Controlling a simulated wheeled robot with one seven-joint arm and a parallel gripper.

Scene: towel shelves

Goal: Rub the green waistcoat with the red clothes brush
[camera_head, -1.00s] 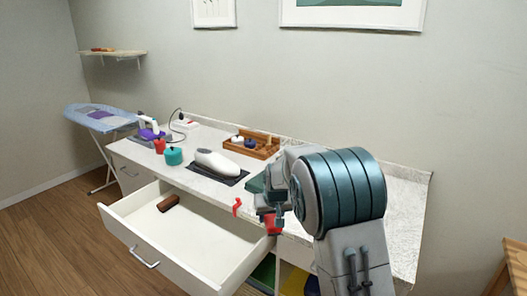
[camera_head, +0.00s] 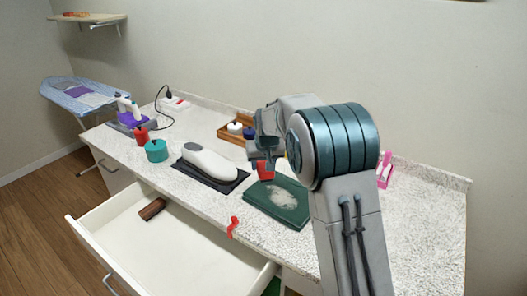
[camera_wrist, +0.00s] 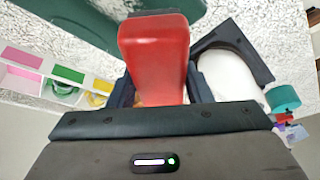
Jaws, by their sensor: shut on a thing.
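The green waistcoat (camera_head: 262,209) lies folded flat on the speckled worktop, with a pale, dusty-looking patch on its top. Part of it shows at the upper left of the wrist view (camera_wrist: 75,18). My gripper (camera_head: 263,162) is shut on the red clothes brush (camera_head: 265,173), at the waistcoat's back left edge in the head view. The brush also shows between the fingers in the wrist view (camera_wrist: 155,50). I cannot tell whether the brush touches the cloth. Its underside is hidden.
A white appliance (camera_head: 208,162) on a dark pad, a teal pot (camera_head: 156,151) and a red pot (camera_head: 141,135) stand left. A wooden tray (camera_head: 229,135) is behind. A red item (camera_head: 233,226) hangs at the front edge, above an open drawer (camera_head: 190,243) holding a brown block (camera_head: 152,209).

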